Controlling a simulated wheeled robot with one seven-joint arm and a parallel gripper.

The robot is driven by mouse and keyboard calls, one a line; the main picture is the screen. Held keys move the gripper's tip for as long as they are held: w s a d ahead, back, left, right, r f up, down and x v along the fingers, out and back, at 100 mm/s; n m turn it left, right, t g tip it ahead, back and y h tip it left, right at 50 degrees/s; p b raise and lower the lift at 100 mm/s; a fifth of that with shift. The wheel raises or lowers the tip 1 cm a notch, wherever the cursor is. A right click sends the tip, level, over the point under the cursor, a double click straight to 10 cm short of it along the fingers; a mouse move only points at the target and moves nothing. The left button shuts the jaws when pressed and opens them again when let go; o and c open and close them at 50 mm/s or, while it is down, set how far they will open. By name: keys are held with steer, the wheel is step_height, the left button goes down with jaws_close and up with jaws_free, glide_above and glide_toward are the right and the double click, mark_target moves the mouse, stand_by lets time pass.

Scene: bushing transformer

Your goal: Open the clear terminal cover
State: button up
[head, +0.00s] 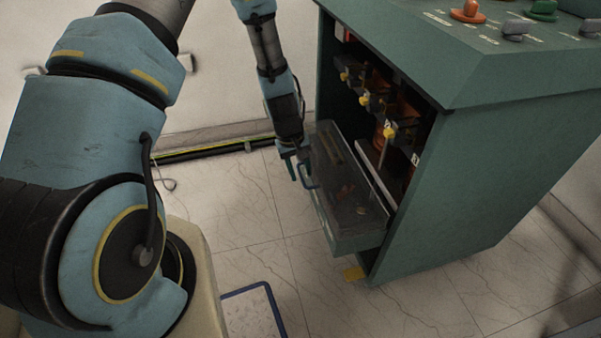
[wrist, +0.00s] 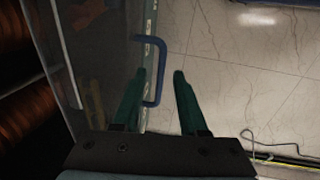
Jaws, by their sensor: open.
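The clear terminal cover (head: 352,190) is a see-through panel on the green cabinet's lower front. In the head view it stands out from the cabinet, tilted open, with the inside showing behind it. Its blue handle (head: 309,176) is on the outer edge, and the handle also shows in the wrist view (wrist: 161,68). My gripper (head: 297,170) is beside the handle. In the wrist view my gripper (wrist: 160,80) is open, with two green fingers. The handle's lower end lies by the left finger, partly between the fingers; I cannot tell whether they touch.
The green cabinet (head: 490,180) stands at right with knobs on its sloped top. Inside are terminals with yellow ends (head: 365,100) and copper-coloured coils (wrist: 25,125). A blue-edged mat (head: 252,312) lies on the floor. The tiled floor (head: 250,205) left of the cover is clear.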

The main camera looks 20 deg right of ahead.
steer(key=shift+f, duration=0.3)
steer(key=shift+c, duration=0.4)
jaws_close()
stand_by(0.9)
